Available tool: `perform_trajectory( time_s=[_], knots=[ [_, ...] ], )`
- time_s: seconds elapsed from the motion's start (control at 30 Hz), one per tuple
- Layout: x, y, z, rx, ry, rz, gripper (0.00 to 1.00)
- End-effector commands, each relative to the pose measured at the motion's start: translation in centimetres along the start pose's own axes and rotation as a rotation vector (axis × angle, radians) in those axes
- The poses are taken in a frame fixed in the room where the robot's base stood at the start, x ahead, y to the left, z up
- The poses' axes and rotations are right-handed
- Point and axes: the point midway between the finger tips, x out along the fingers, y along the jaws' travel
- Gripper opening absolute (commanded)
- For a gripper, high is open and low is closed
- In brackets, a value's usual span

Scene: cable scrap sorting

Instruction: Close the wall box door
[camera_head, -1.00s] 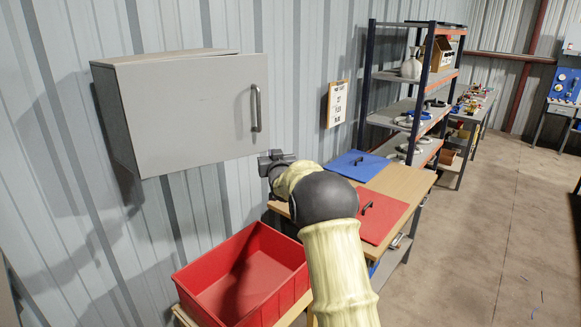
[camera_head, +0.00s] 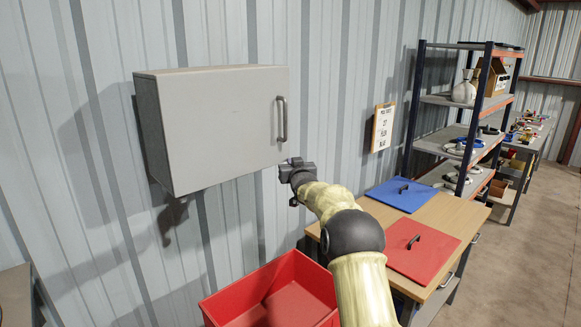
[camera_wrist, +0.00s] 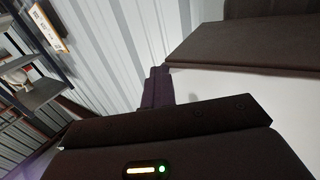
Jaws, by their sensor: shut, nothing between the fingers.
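The grey wall box (camera_head: 155,130) hangs on the corrugated wall at the upper left of the head view. Its door (camera_head: 225,125) covers the front and looks flush with the box or nearly so; I cannot tell whether a small gap is left. The door handle (camera_head: 282,120) is a dark vertical bar near the door's right edge. My gripper (camera_head: 287,164) is shut and empty, just below the door's lower right corner; contact cannot be told. In the wrist view my fingers (camera_wrist: 156,86) show as a dark closed pair beside a dark panel and a pale surface.
A red open bin (camera_head: 280,300) stands below the box. To the right is a wooden table (camera_head: 455,215) with a blue lid (camera_head: 400,194) and a red lid (camera_head: 425,250). A notice (camera_head: 383,127) hangs on the wall. A shelf rack (camera_head: 450,100) stands farther back.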

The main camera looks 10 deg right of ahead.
Motion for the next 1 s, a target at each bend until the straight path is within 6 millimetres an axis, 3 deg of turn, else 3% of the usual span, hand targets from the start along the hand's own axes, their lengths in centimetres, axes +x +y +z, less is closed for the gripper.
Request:
perform_trajectory(
  time_s=[0.67, 0.87, 1.0],
  knots=[
    [-0.2, 0.4, -1.2, 0.004, 0.025, 0.003, 0.0],
    [-1.5, 0.8, -0.8, 0.004, 0.023, -0.001, 0.0],
    [-3.2, 2.4, -0.3, 0.003, 0.012, 0.004, 0.0]
  ],
)
